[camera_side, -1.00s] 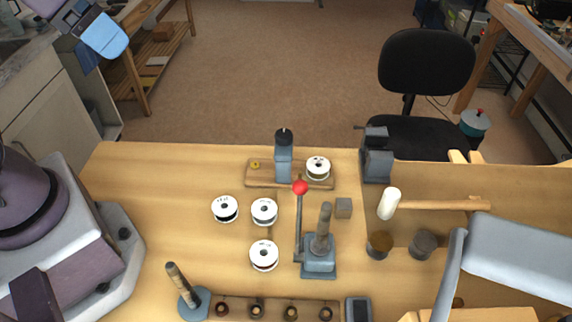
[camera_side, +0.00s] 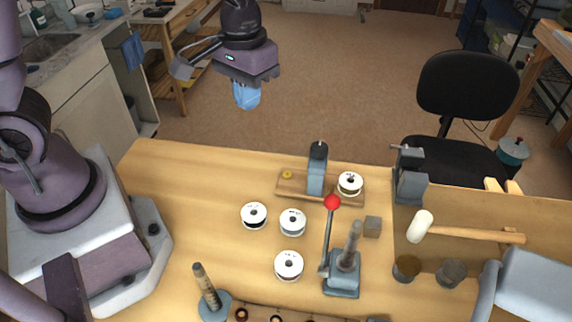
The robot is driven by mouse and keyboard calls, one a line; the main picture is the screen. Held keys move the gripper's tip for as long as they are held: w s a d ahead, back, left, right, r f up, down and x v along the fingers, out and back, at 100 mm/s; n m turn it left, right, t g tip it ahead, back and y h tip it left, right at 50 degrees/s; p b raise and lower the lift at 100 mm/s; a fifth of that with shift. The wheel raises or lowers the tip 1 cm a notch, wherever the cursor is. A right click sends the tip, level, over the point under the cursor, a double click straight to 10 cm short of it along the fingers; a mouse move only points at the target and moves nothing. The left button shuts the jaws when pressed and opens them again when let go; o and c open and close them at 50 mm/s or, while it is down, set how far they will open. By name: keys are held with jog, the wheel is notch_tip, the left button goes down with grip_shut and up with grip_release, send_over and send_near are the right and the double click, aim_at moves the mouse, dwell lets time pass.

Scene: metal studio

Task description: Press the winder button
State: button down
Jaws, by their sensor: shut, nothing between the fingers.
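The winder is a wooden base (camera_side: 334,198) with a grey-blue post (camera_side: 317,172) topped by a dark knob, near the back edge of the bench. A small yellow button (camera_side: 287,174) sits at the base's left end. A white spool (camera_side: 350,184) is at its right end. My gripper (camera_side: 247,104) points down with its blue fingers together, empty. In the picture it is above and left of the yellow button, apart from it; it hangs in the air, its exact height hard to tell.
Several white spools, such as one (camera_side: 289,266), lie on the bench in front of the winder. A red-knobbed lever (camera_side: 332,203) rises near the winder's front. A grey vise (camera_side: 411,178) and mallet (camera_side: 467,233) are to the right. The bench left of the winder is clear.

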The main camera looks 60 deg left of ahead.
aim_at(286, 174)
jog(key=w+f+n, duration=0.6)
jog(key=w, duration=0.1)
jog(key=shift+d+f, duration=0.15)
jog(key=shift+d, duration=0.15)
notch_tip(286, 174, down, 14)
dwell(0.4)
